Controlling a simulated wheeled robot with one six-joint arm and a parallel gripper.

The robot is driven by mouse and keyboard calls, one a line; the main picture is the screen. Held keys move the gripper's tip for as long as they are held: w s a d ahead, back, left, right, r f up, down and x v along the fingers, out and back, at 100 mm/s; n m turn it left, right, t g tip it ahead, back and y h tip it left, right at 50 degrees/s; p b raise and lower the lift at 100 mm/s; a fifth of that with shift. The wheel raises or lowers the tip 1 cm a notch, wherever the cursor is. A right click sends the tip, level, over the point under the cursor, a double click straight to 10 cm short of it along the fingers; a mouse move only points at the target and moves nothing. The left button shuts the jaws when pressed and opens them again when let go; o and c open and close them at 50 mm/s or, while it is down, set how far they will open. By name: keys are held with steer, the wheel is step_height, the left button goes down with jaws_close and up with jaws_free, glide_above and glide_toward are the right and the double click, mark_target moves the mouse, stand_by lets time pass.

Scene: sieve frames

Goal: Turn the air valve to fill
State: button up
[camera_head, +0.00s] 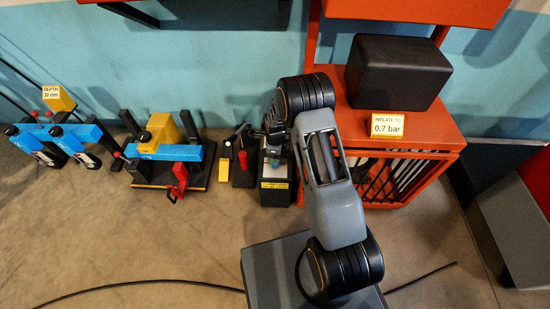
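I cannot make out for certain which part is the air valve. A black unit with a yellow label (275,184) and a greenish top stands on the floor at centre. My gripper (274,150) seems to point down over that unit, but it is small and dark and my arm partly covers it. Whether its fingers are open or touching anything does not show. A yellow-handled piece (225,168) and a red-handled piece (244,161) stand just left of the unit. A sign (387,125) reads "INFLATE TO 0.7 bar".
An orange cabinet (440,135) carrying a black box (397,72) stands right of my arm. A blue and yellow fixture with a red clamp (179,182) stands at left, with more blue tools (72,140) beyond. A black cable (130,284) crosses the otherwise clear front floor.

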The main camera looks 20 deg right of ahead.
step_height(320, 180, up, 8)
steer(key=p, duration=0.2)
steer(key=shift+r, duration=0.2)
stand_by(0.4)
steer(key=s+r+n+t+p, duration=0.1)
steer(key=s+r+n+p, duration=0.3)
steer(key=r, duration=0.7)
steer(key=s+r+n+p, duration=0.25)
steer(key=r+p, duration=0.45)
steer(key=r, duration=0.5)
steer(key=s+r+n+t+p, duration=0.15)
steer(key=r+n+p, duration=0.35)
steer(key=r, duration=0.6)
steer(key=s+r+n+t+p, duration=0.1)
steer(key=s+r+n+p, duration=1.1)
steer(key=r, duration=0.8)
steer(key=s+p, duration=0.1)
steer(key=s, duration=0.2)
steer(key=shift+s+a, duration=0.2)
steer(key=shift+a, duration=0.1)
